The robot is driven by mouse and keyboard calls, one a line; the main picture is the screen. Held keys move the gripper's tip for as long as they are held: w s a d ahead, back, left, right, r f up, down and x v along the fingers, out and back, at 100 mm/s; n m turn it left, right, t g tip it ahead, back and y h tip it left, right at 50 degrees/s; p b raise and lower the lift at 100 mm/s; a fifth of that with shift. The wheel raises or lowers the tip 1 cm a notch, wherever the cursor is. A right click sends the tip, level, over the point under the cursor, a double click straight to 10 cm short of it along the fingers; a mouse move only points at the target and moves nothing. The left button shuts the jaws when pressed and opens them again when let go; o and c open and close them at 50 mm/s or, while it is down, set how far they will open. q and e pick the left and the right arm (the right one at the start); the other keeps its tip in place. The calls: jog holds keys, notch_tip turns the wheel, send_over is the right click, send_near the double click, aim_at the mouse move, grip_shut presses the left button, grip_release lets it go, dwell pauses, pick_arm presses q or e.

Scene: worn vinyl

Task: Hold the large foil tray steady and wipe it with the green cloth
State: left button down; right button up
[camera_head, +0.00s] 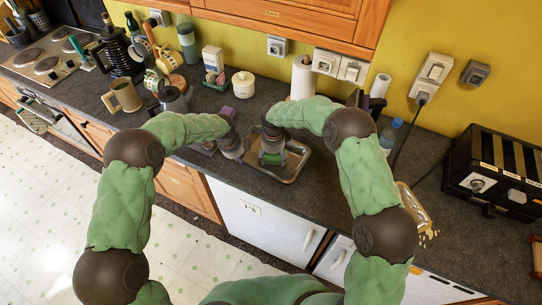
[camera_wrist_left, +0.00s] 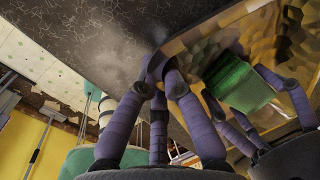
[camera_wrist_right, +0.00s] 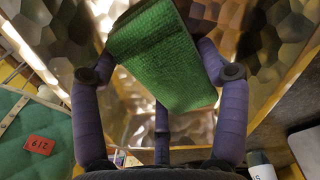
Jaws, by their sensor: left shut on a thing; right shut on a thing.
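The large foil tray (camera_head: 291,172) lies on the dark worktop near its front edge; its dimpled metal surface fills much of the right wrist view (camera_wrist_right: 262,60). My left gripper (camera_head: 239,158) is shut on the tray's left rim, which passes between its purple fingers in the left wrist view (camera_wrist_left: 158,68). My right gripper (camera_head: 270,152) is over the tray, shut on the green cloth (camera_wrist_right: 160,60). The cloth also shows in the left wrist view (camera_wrist_left: 238,82), against the tray's inner surface; whether it touches the metal is unclear. In the head view my gripper partly hides it.
A paper roll (camera_head: 301,78) and a white lidded jar (camera_head: 243,84) stand behind the tray. A black toaster (camera_head: 495,170) stands at the right. A kettle (camera_head: 172,102), a mug (camera_head: 125,96) and a stove (camera_head: 45,62) are at the left. Worktop right of the tray is mostly clear.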

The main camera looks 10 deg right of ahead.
jog(key=shift+w+a+r, duration=0.15)
jog(key=shift+w+a, duration=1.1)
jog(key=shift+a, duration=0.15)
jog(key=shift+r, duration=0.1)
jog(key=shift+r, duration=2.95)
jog(key=shift+r, duration=0.1)
jog(key=shift+r, duration=1.4)
pick_arm(q)
jog(key=c, duration=1.3)
grip_release()
